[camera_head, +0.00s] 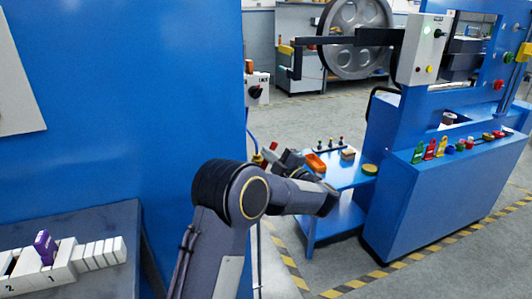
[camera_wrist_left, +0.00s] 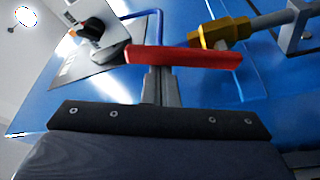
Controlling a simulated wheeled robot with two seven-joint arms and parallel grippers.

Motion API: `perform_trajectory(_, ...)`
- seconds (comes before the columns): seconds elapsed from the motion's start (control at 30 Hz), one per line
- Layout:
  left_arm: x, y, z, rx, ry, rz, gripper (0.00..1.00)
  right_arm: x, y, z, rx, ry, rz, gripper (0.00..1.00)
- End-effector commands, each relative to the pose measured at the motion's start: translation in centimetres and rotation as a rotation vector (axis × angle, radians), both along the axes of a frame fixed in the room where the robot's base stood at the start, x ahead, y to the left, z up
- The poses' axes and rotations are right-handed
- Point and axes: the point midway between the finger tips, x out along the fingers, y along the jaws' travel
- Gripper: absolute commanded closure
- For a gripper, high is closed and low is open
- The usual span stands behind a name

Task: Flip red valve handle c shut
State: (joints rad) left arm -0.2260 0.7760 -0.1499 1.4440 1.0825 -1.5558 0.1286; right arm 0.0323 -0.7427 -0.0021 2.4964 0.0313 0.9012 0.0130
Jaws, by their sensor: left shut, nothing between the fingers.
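A red valve handle (camera_wrist_left: 185,58) lies across the middle of the left wrist view, roughly level in that picture. Its right end is by a brass valve body (camera_wrist_left: 222,34) on a grey pipe (camera_wrist_left: 285,20). In the head view the red handle (camera_head: 270,152) shows small beside the blue panel's edge, just left of my left gripper (camera_head: 284,158). In the wrist view the fingers of my left gripper (camera_wrist_left: 160,80) are together, with nothing between them. Their tips reach the handle's lower edge; I cannot tell if they touch. No letter c is readable. My right gripper is not in view.
A box with a black knob (camera_wrist_left: 93,28) is close to the handle's left end. A large blue panel (camera_head: 140,100) fills the left of the head view. A low blue table (camera_head: 345,180) with small parts stands beyond my left arm. Open floor lies behind.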

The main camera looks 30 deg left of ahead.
Motion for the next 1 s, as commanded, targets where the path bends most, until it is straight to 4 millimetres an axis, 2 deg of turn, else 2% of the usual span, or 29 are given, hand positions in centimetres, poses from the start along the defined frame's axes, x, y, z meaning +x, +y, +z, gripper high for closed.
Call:
perform_trajectory(0.47,1.8,-1.6,-1.4,0.297,0.346,-0.001,1.00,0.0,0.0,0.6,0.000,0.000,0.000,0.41)
perform_trajectory(1.0,3.3,-2.8,-3.9,0.604,0.707,-0.001,1.00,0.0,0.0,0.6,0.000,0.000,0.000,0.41)
